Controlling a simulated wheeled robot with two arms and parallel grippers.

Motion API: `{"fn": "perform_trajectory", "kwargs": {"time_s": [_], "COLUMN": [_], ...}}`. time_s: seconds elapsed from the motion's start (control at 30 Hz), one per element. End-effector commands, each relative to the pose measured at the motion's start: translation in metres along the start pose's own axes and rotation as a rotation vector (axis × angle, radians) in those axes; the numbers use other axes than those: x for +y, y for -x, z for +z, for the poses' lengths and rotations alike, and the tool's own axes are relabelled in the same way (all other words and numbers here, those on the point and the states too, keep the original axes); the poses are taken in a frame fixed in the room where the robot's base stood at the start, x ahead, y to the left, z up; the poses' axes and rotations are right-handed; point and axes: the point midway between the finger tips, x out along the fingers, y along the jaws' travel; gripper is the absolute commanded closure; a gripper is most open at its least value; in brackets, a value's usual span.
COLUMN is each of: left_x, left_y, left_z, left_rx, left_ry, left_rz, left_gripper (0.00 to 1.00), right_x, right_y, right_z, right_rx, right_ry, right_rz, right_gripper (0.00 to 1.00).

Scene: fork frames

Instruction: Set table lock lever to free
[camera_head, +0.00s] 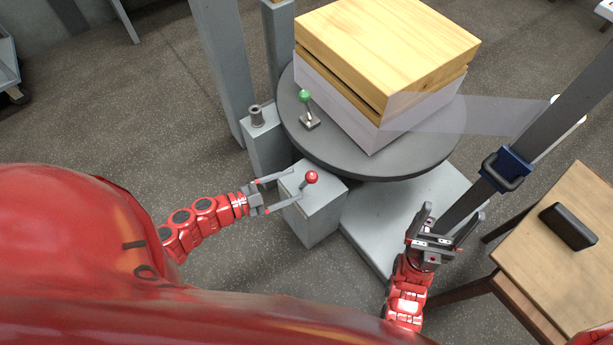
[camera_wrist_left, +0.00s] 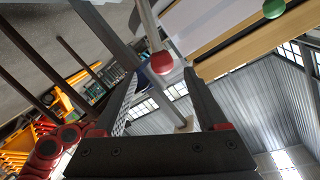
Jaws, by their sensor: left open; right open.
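A lever with a red ball knob (camera_head: 312,177) stands tilted on top of a grey box (camera_head: 316,212) beside the turntable. A second lever with a green ball knob (camera_head: 305,96) stands on the turntable (camera_head: 400,165). I cannot tell from labels which is the table lock lever. My left gripper (camera_head: 289,183) is open and empty just left of the red knob. In the left wrist view the red knob (camera_wrist_left: 162,63) shows between and beyond the fingertips, apart from both; the green knob (camera_wrist_left: 274,8) is at the top right. My right gripper (camera_head: 453,212) is open and empty near the mast.
A wooden crate (camera_head: 385,45), wrapped in pale film low down, sits on the turntable. A film sheet (camera_head: 465,113) stretches right towards the dark mast (camera_head: 555,105). A wooden table (camera_head: 560,235) with a black case (camera_head: 568,226) stands at right. A grey post (camera_head: 223,70) rises behind.

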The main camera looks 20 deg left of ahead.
Motion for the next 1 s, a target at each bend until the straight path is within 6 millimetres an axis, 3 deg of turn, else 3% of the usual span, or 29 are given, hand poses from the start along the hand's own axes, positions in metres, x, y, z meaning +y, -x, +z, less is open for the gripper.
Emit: {"fn": "perform_trajectory", "kwargs": {"time_s": [0.03, 0.2, 0.4, 0.6, 1.0], "left_x": [-0.002, -0.002, -0.001, 0.0, 0.0], "left_y": [0.016, 0.057, 0.091, 0.102, 0.102], "left_z": [0.0, -0.001, 0.001, -0.001, -0.001], "left_rx": [-0.008, -0.003, -0.004, 0.003, 0.002], "left_ry": [0.002, -0.001, 0.0, -0.001, -0.001], "left_rz": [-0.004, -0.002, -0.002, 0.001, 0.001], "left_gripper": [0.25, 0.25, 0.25, 0.25, 0.25], "right_x": [0.0, 0.001, 0.001, 0.001, 0.001], "right_y": [-0.005, -0.012, -0.015, -0.016, -0.016], "right_z": [-0.001, -0.002, -0.003, -0.003, -0.003], "right_rx": [0.0, 0.0, 0.0, 0.0, 0.0], "right_ry": [0.0, 0.0, 0.0, 0.0, 0.0], "right_rz": [0.0, 0.0, 0.0, 0.0, 0.0], "right_gripper": [0.12, 0.12, 0.12, 0.12, 0.12]}}
